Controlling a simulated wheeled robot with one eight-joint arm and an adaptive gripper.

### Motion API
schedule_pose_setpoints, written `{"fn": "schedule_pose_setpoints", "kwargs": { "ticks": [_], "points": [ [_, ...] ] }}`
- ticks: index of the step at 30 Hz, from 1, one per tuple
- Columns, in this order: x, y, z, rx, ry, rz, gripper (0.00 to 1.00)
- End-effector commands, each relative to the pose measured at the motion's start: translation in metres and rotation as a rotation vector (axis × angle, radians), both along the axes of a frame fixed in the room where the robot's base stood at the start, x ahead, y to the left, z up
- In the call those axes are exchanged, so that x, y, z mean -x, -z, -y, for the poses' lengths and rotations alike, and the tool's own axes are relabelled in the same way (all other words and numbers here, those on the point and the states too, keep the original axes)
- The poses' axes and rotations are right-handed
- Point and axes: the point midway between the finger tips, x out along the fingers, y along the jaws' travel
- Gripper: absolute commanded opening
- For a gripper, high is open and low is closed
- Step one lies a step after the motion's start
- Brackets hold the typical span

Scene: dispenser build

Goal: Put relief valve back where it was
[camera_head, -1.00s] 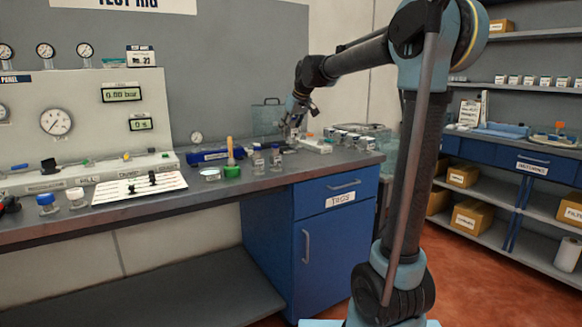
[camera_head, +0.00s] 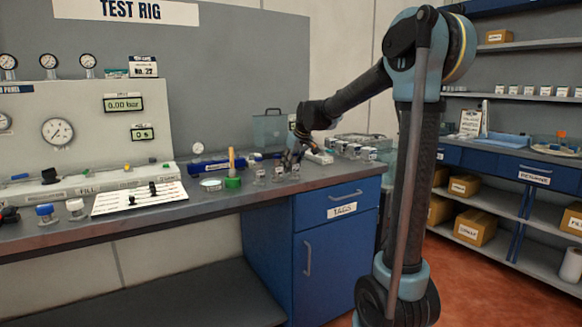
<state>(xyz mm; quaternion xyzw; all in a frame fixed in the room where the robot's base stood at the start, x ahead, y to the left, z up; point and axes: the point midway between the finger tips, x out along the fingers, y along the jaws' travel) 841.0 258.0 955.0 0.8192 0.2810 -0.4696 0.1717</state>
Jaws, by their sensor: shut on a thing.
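My gripper (camera_head: 290,160) is low over the bench, at the right part of the worktop, pointing down. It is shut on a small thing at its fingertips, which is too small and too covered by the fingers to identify. I cannot make out the relief valve for sure. Small clear jars (camera_head: 259,176) stand just left of and in front of the gripper. A green-based piece with a tan upright handle (camera_head: 232,170) stands farther left.
The bench (camera_head: 215,200) has a blue drawer cabinet (camera_head: 336,240) below. A blue tool (camera_head: 210,166), a round gauge (camera_head: 197,148) and a white card with black fittings (camera_head: 140,197) lie left. Small containers (camera_head: 352,150) crowd the right end. The bench's front edge is mostly clear.

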Motion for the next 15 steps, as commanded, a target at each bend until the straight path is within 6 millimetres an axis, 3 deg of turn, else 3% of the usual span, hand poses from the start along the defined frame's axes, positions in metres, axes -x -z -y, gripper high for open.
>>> {"fn": "schedule_pose_setpoints", "kwargs": {
  "ticks": [5,6,9,15],
  "points": [
    [-0.0001,0.0,-0.0001,0.0,0.0,0.0,0.0],
    [-0.0001,0.0008,0.0,0.0,0.0,0.0,0.31],
    [-0.0001,0.0004,0.0001,0.0,0.0,0.0,0.49],
    [-0.0001,0.0004,0.0002,0.0,0.0,0.0,0.49]
  ]
}}
